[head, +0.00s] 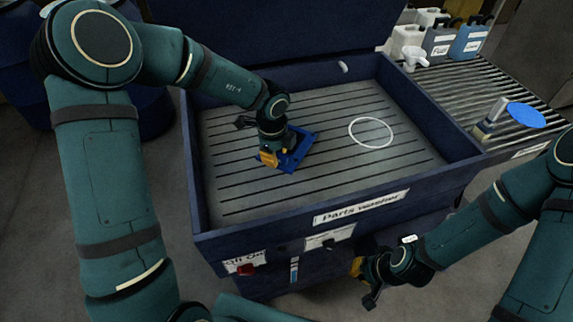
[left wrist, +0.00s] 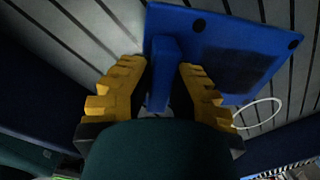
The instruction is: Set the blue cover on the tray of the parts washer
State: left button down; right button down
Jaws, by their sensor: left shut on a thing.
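The blue cover (head: 291,152) is over the slatted tray (head: 330,107) of the parts washer (head: 335,220), left of the white ring marked on the tray. My left gripper (head: 270,157) is shut on the cover. In the left wrist view, the yellow fingers (left wrist: 163,95) are on either side of a blue upright grip on the cover (left wrist: 225,45), which has dark round spots at its corners. I cannot tell whether the cover touches the tray. My right gripper (head: 362,282) is in front of the washer, low down; its fingers are too small to judge.
A white ring (head: 371,132) marks the tray's right half. The washer's raised walls surround the tray. A roller rack (head: 460,90) at right holds a brush (head: 490,118) and a blue disc (head: 526,115). Jugs (head: 438,38) and a funnel (head: 415,58) stand at the back right.

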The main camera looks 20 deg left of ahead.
aim_at(277, 179)
pick_arm(q)
notch_tip(277, 179, down, 7)
jog(key=shift+w+f+b, duration=0.1)
jog(key=shift+f+b, duration=0.1)
jog(key=shift+b, duration=1)
jog(key=c, duration=1)
grip_release()
jog(key=r+p, duration=0.1)
jog(key=r, duration=0.3)
jog(key=r+p, duration=0.1)
jog(key=r, duration=0.3)
jog(key=s+r+p, duration=0.1)
jog(key=r+p, duration=0.1)
jog(key=r, duration=0.2)
jog(key=shift+s, duration=0.1)
